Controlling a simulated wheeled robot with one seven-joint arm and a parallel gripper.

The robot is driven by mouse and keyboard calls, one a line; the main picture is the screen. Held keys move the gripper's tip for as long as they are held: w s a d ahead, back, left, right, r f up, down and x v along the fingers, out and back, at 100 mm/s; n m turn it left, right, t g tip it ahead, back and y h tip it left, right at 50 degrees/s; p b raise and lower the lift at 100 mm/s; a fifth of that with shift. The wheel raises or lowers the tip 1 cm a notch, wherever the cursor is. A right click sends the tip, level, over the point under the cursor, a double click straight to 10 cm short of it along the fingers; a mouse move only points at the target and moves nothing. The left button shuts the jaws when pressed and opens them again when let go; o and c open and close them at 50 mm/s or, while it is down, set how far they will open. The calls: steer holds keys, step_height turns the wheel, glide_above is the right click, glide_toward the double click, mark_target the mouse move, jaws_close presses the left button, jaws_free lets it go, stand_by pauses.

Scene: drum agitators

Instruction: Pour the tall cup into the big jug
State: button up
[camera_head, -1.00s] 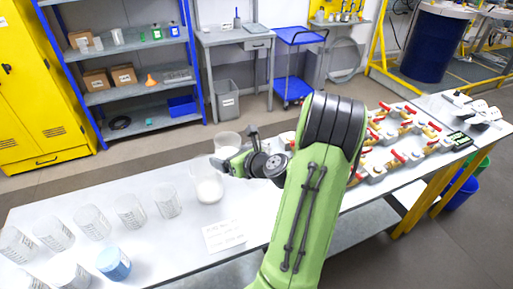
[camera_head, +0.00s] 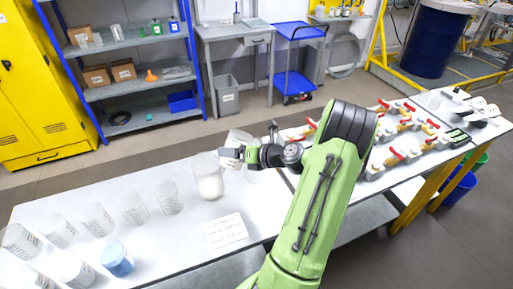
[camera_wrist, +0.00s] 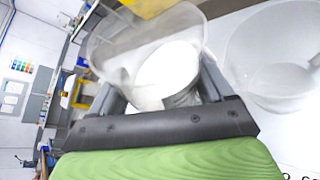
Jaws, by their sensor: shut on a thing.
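The big jug (camera_head: 205,168) is a clear vessel standing on the white bench, with white stuff in its bottom. My gripper (camera_head: 232,156) is at the jug's right side, near its rim height. It is shut on the tall cup (camera_head: 241,138), a clear cup partly hidden behind the gripper. In the wrist view the cup (camera_wrist: 113,50) sits between the fingers (camera_wrist: 160,92) and looks tilted. A bright white mass shows through it; I cannot tell whether it is inside the cup or behind it. Another clear vessel (camera_wrist: 270,85) shows at the right of the wrist view.
Several clear cups (camera_head: 133,208) stand along the bench's left part, with a blue-filled cup (camera_head: 117,259) in front. A written card (camera_head: 226,231) lies before the jug. Red-handled valves (camera_head: 395,155) fill the right part of the bench.

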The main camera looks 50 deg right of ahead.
steer(key=shift+d+f, duration=0.1)
steer(key=shift+d, duration=0.15)
steer(key=shift+f+m+y+b, duration=0.2)
steer(key=shift+m+y+b, duration=0.4)
steer(key=shift+m, duration=0.2)
steer(key=shift+r+m+t+y, duration=0.3)
steer(key=shift+r+m, duration=0.2)
steer(key=shift+m, duration=0.1)
stand_by(0.7)
steer(key=shift+r+p, duration=0.15)
steer(key=shift+p, duration=0.25)
steer(key=shift+d+f+m+t+y+p, duration=0.1)
steer(key=shift+f+m+t+y+p, duration=0.3)
steer(key=shift+p, duration=1.45)
steer(key=shift+f+m+y+p, duration=0.1)
steer(key=shift+m+y+p, duration=0.5)
steer(key=shift+p, duration=1.25)
steer(key=shift+d+r+m+p, duration=0.25)
steer(key=shift+d+m+p, duration=0.25)
steer(key=shift+p, duration=0.9)
steer(key=shift+f, duration=0.15)
steer(key=shift+d+m, duration=0.1)
steer(key=shift+m, duration=0.2)
